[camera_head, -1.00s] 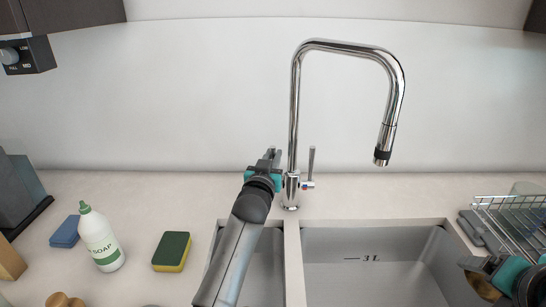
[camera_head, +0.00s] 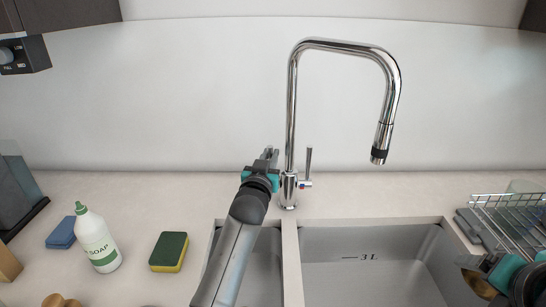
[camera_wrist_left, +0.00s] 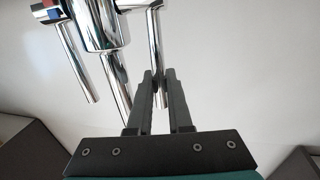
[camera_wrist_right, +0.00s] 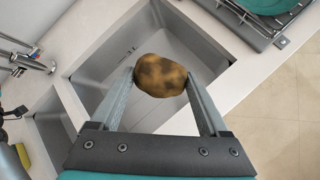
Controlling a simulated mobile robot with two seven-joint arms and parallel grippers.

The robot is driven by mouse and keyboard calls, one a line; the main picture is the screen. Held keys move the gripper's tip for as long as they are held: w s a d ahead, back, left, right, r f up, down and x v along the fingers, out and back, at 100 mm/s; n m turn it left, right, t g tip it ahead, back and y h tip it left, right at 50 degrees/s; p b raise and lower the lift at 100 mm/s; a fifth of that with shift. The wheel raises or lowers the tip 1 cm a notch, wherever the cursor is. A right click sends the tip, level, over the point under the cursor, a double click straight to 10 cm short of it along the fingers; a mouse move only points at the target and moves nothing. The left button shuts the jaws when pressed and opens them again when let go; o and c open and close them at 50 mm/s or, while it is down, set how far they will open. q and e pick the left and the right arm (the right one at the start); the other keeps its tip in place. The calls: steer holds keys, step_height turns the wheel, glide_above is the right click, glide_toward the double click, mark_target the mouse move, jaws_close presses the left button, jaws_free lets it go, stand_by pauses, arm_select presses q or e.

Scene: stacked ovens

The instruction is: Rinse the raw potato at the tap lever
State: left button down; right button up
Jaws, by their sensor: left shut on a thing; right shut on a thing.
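The brown, dark-spotted raw potato (camera_wrist_right: 158,75) is between the fingers of my right gripper (camera_wrist_right: 162,78), which is shut on it. In the head view the potato (camera_head: 476,284) is partly hidden at the right edge of the right basin, away from the spout. The chrome tap (camera_head: 292,115) stands behind the sink, its spout (camera_head: 381,148) over the right basin. A lever with a red-and-blue mark (camera_head: 308,162) stands upright on its right. My left gripper (camera_head: 270,154) is shut on a slim chrome lever (camera_wrist_left: 155,50) on the tap's left side. No water shows.
The right basin (camera_head: 370,275) is empty where visible. A soap bottle (camera_head: 98,240), a green-yellow sponge (camera_head: 169,251) and a blue sponge (camera_head: 62,233) lie on the left counter. A wire dish rack (camera_head: 510,222) stands at the right.

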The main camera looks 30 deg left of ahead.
mark_target(482, 296)
arm_select(q)
steer(key=b, duration=0.1)
steer(key=s+t+b, duration=0.1)
steer(key=shift+d+f+b, duration=0.25)
steer(key=shift+f+b, duration=0.05)
steer(key=shift+f, duration=0.05)
arm_select(e)
step_height(482, 296, down, 3)
steer(key=shift+f+b, duration=0.4)
steer(key=shift+b, duration=0.05)
arm_select(q)
steer(key=shift+s+d+r+t+y, duration=0.2)
steer(key=shift+s+t+y, duration=0.1)
steer(key=shift+t, duration=0.3)
steer(key=c, duration=0.8)
jaws_free()
steer(key=shift+a, duration=0.1)
steer(key=shift+c, duration=0.2)
steer(key=p+v, duration=0.1)
steer(key=v, duration=1.1)
arm_select(e)
steer(key=shift+r, duration=0.75)
arm_select(q)
steer(key=shift+p, duration=0.35)
